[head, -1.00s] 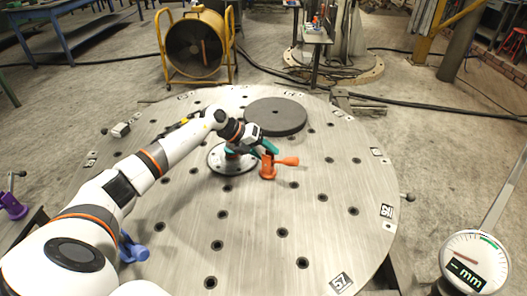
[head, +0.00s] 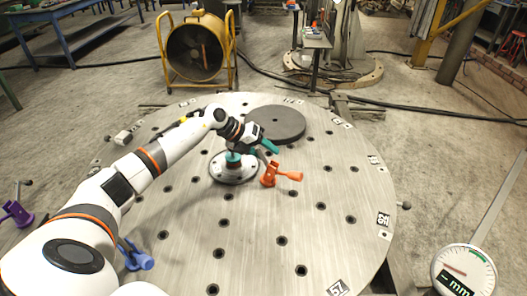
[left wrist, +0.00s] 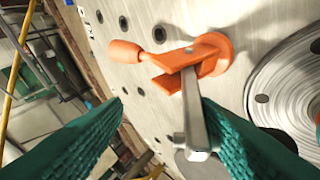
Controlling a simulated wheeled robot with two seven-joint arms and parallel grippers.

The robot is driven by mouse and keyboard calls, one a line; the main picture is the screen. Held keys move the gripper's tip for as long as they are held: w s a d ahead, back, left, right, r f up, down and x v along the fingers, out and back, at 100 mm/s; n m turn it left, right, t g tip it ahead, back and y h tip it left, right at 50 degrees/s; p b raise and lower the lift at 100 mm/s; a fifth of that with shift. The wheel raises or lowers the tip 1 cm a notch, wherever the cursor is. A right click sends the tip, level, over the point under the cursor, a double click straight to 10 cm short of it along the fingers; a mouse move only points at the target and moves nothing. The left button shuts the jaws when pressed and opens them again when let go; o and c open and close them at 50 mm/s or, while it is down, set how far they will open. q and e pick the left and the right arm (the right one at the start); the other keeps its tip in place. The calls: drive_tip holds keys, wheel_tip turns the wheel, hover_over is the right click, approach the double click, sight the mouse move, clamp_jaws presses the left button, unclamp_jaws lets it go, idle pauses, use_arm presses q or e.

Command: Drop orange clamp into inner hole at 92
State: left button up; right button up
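The orange clamp (head: 269,178) stands on the round steel plate (head: 315,225), its handle pointing right. My left gripper (head: 252,152) is just behind and left of it, above a round metal hub (head: 231,176). In the left wrist view the clamp (left wrist: 210,50) sits on the plate beyond the fingertips, its grey bar reaching back close to the right finger. The teal fingers of my left gripper (left wrist: 160,115) are wide apart; whether the bar touches the right one I cannot tell. Rim number plates show, but I cannot make out 92. My right gripper is out of view.
A dark disc (head: 276,124) lies behind the clamp. A blue clamp (head: 139,259) is at the plate's front left, a purple clamp (head: 16,213) beyond its left edge. A dial gauge (head: 464,272) is at lower right. The plate's right front is clear.

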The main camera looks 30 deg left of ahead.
use_arm(q)
drive_tip(key=shift+r+p, duration=1.1)
drive_tip(key=shift+r, duration=0.55)
drive_tip(key=o, duration=0.6)
drive_tip(key=shift+f, duration=0.1)
drive_tip(key=shift+c, duration=0.2)
drive_tip(key=shift+f, duration=0.1)
drive_tip(key=shift+s, duration=0.1)
drive_tip(key=b+v, duration=0.2)
drive_tip(key=v, duration=1)
